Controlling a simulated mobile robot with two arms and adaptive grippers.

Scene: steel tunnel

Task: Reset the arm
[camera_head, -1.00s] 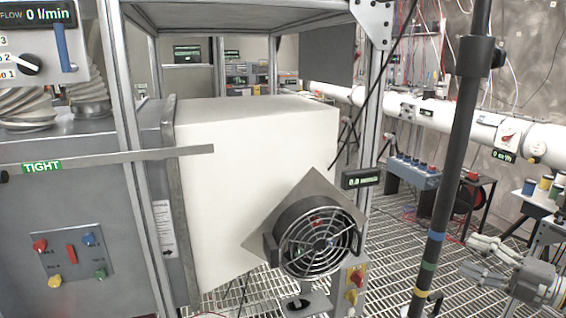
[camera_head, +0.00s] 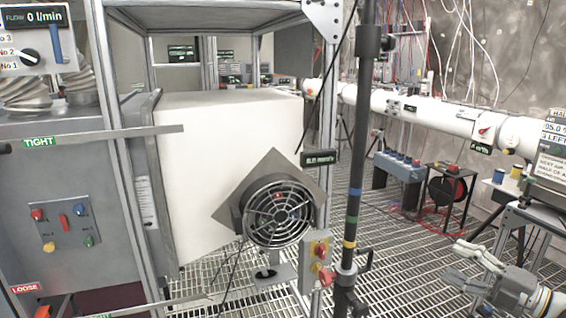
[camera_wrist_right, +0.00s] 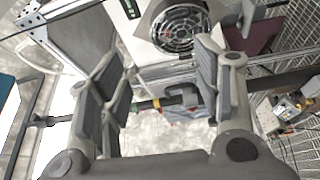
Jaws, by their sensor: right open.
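My right gripper (camera_head: 457,260) is at the lower right of the head view, with its grey fingers pointing left. It is open and held above the grated floor, clear of the objects around it. In the right wrist view, its two padded fingers (camera_wrist_right: 158,85) stand wide apart with nothing gripped. A dark pole with coloured bands shows in the gap beyond them. My left gripper is not in view.
A dark pole (camera_head: 354,190) with coloured bands stands left of my right gripper. A round fan (camera_head: 278,213) and a switch box (camera_head: 316,262) are farther left, before a large white box (camera_head: 215,150). A stand (camera_head: 536,216) is at right. Grated floor is open between.

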